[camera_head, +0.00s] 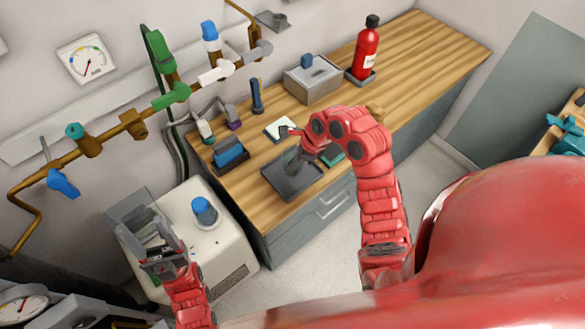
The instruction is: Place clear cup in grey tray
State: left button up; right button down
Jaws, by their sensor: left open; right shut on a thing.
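The grey tray (283,191) lies on the wooden counter, near its front edge. My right gripper (295,142) is above the tray, shut on the clear cup (294,158). The cup is small and see-through against the dark tray, so its outline is hard to make out. I cannot tell whether it touches the tray floor. My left gripper (153,243) is open and empty at the lower left, beside the white machine.
The white machine (215,245) with a blue knob (205,211) stands left of the counter (400,80). A blue item in a dark holder (229,154), a grey box (312,79) and a red extinguisher (366,50) stand along the counter. Pipes with valves run along the wall.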

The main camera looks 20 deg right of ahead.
aim_at(286, 174)
jog(key=shift+w+f, duration=0.15)
jog(key=shift+w, duration=0.35)
jog(key=shift+f+p, duration=0.45)
jog(key=shift+f, duration=1.15)
jog(key=shift+f, duration=0.1)
jog(key=c, duration=1)
grip_release()
